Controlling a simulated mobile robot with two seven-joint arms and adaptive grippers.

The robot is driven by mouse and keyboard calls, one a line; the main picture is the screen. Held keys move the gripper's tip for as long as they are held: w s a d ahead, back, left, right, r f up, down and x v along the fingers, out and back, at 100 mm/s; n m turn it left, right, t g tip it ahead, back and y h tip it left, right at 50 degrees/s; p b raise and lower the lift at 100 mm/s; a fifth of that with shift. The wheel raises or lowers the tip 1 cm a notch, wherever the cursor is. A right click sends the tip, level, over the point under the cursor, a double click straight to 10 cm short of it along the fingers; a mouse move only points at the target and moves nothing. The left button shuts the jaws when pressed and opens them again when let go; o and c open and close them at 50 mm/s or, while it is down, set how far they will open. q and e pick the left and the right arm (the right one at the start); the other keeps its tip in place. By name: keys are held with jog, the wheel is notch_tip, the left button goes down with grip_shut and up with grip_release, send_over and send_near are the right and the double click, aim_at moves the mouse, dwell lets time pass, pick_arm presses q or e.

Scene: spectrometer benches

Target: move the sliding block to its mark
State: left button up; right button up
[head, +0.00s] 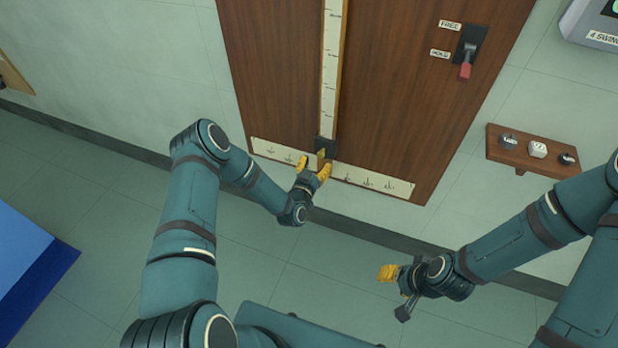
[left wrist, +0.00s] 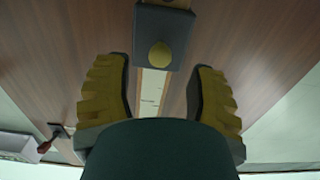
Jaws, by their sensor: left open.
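The sliding block (head: 326,145) is dark grey with a brass-yellow knob (head: 321,154). It sits at the lower end of a pale vertical scale strip (head: 331,70) on a brown wooden board. The scale's writing is too small to read, and I cannot tell which line is its mark. My left gripper (head: 313,168) is open just below the block. In the left wrist view the knob (left wrist: 160,55) shows ahead between its yellow-padded fingers (left wrist: 160,72), clear of both. My right gripper (head: 388,273) hangs low at the right, away from the board; its fingers are unclear.
A lever with a red handle (head: 465,71) points down by the HOLD label (head: 440,53), below the FREE label (head: 450,25). A pale strip with several etched signs (head: 375,181) crosses the board's foot. A small wooden shelf (head: 510,155) juts out at right.

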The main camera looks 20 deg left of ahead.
pick_arm(q)
jog(key=s, duration=0.7)
jog(key=shift+s+a, duration=0.15)
jog(key=shift+s, duration=0.15)
jog(key=s+d+f+g+h, duration=0.1)
jog(key=s+d+g+h, duration=0.2)
jog(key=s+d+g, duration=0.4)
jog(key=s+d+r+n+g, duration=0.2)
jog(key=s+g, duration=0.7)
jog(key=s, duration=0.5)
jog(key=shift+s+d+r, duration=0.2)
jog(key=shift+s+d, duration=0.2)
jog(key=shift+d, duration=0.25)
